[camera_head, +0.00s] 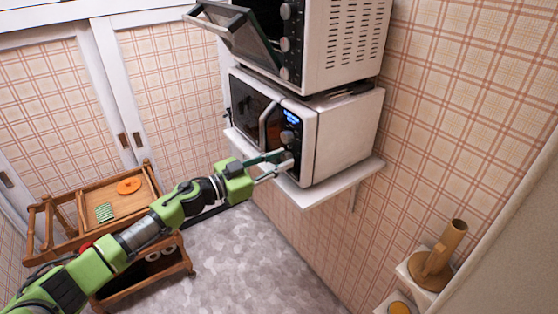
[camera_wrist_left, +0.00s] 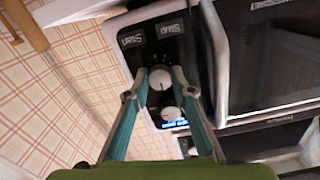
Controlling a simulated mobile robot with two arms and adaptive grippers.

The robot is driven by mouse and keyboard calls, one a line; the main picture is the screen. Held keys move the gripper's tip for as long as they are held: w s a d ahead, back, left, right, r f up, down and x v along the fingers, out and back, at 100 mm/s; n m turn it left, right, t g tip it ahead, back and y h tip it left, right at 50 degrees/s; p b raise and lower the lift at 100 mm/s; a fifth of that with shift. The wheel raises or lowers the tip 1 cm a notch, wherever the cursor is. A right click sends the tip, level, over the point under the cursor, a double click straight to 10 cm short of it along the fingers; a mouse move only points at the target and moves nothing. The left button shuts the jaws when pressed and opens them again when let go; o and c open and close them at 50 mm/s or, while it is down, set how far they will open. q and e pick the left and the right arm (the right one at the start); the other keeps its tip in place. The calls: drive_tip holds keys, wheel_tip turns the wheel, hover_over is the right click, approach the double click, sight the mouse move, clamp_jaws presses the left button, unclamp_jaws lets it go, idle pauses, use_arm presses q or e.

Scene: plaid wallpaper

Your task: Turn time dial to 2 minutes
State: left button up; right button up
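The white microwave (camera_head: 340,130) stands on a wall shelf, its dark front panel facing my left arm. The panel carries a blue display (camera_head: 291,117) and two round dials, one above the other. In the left wrist view, which shows the panel turned over, the larger-looking dial (camera_wrist_left: 160,80) lies between my fingertips and the other dial (camera_wrist_left: 171,115) is beside the display (camera_wrist_left: 175,123). My left gripper (camera_head: 285,160) is at the lower dial. Its fingers (camera_wrist_left: 159,72) are apart, one on each side of that dial; contact is unclear. Dial labels are unreadable. My right gripper is out of view.
A toaster oven (camera_head: 340,45) with its door (camera_head: 235,35) hanging open stands above the microwave. The microwave's door handle (camera_head: 268,125) sticks out beside the panel. The shelf edge (camera_head: 335,187) runs below. A wooden cart (camera_head: 150,190) stands at left.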

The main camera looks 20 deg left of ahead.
use_arm(q)
drive_tip(key=c, duration=0.4)
drive_tip(key=shift+o, duration=0.2)
drive_tip(key=shift+m, duration=0.4)
